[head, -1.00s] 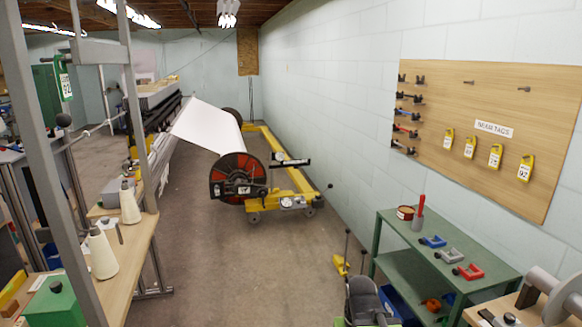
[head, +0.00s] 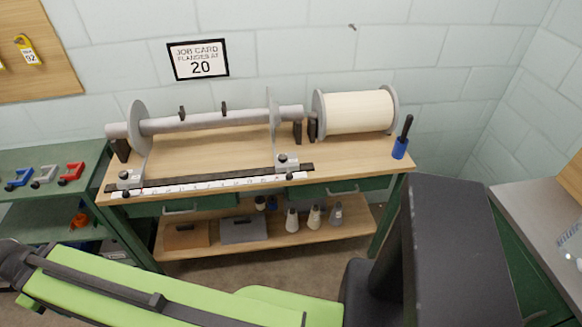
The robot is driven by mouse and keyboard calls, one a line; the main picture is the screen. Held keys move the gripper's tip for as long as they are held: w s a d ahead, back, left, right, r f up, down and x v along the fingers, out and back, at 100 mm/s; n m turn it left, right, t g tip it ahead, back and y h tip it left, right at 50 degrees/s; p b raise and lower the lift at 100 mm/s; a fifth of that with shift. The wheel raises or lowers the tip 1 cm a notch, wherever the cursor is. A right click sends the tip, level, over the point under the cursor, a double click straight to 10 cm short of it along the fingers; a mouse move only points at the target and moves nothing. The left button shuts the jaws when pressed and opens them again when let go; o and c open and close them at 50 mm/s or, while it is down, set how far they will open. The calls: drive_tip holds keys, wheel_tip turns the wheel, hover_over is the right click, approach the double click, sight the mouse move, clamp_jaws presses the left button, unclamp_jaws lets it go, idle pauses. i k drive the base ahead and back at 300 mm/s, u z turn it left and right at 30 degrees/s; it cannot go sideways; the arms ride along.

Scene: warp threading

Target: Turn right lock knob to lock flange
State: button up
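A grey beam tube (head: 205,121) lies level on the wooden bench in the head view. A thin grey flange disc stands at its left (head: 137,118), and the right flange (head: 272,125) shows nearly edge-on near the tube's right end. A small dark right lock knob (head: 283,158) sits on the grey foot (head: 290,167) of the right flange, by the dark rail. A similar left knob (head: 124,175) sits at the left flange's foot. Whether either knob is tightened cannot be told. My green arm crosses the bottom, apart from the bench; my gripper does not show clearly.
A white scale (head: 220,187) runs along the bench front. A cream-wound spool (head: 357,112) and a blue-based tool (head: 400,148) stand at the right. The job card (head: 198,59) reads 20. A green table (head: 30,160) is left; a grey-topped table (head: 540,215) is right.

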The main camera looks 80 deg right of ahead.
sight(283, 158)
drive_tip(key=z, duration=1.9)
drive_tip(key=k, duration=1.6)
drive_tip(key=z, duration=0.3)
drive_tip(key=i, duration=1)
drive_tip(key=z, duration=0.05)
